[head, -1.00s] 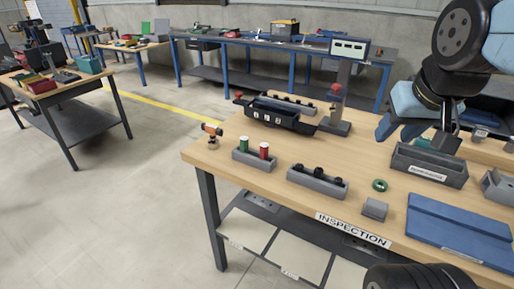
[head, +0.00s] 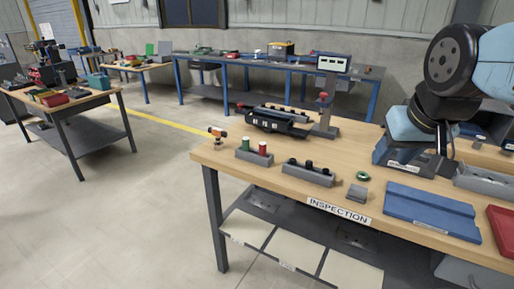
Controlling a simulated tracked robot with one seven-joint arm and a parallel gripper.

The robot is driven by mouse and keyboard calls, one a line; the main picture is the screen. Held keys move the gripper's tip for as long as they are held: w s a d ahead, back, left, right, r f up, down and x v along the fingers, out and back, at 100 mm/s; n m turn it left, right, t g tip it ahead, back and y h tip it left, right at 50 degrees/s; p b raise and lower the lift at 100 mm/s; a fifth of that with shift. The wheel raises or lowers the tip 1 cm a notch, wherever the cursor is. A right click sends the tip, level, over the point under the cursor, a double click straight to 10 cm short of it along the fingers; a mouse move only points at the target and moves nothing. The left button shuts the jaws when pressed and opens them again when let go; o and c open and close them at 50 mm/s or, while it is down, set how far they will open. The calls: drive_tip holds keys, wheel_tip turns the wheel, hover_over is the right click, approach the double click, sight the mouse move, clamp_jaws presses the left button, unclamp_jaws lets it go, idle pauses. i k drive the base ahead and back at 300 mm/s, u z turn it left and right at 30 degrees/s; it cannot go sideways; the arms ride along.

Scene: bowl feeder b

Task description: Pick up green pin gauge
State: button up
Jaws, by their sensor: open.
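The green pin gauge (head: 245,144) stands upright in the left of a small grey holder (head: 254,158), with a red pin gauge (head: 263,148) standing beside it on the right. Both are on the wooden inspection table, towards its left end. My gripper (head: 412,152) is at the right of the head view, above or in front of a grey labelled box (head: 406,169). It is open and far to the right of the green pin gauge. Its fingertips are partly hard to make out against the box.
A grey block with black parts (head: 309,172), a green ring (head: 363,176) and a small grey block (head: 357,192) lie between. A black tray (head: 275,124) and a display stand (head: 327,110) are behind. A blue plate (head: 430,210) lies at front right.

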sight(245, 140)
drive_tip(key=u, duration=0.15)
drive_tip(key=i, duration=0.9)
drive_tip(key=z, duration=0.1)
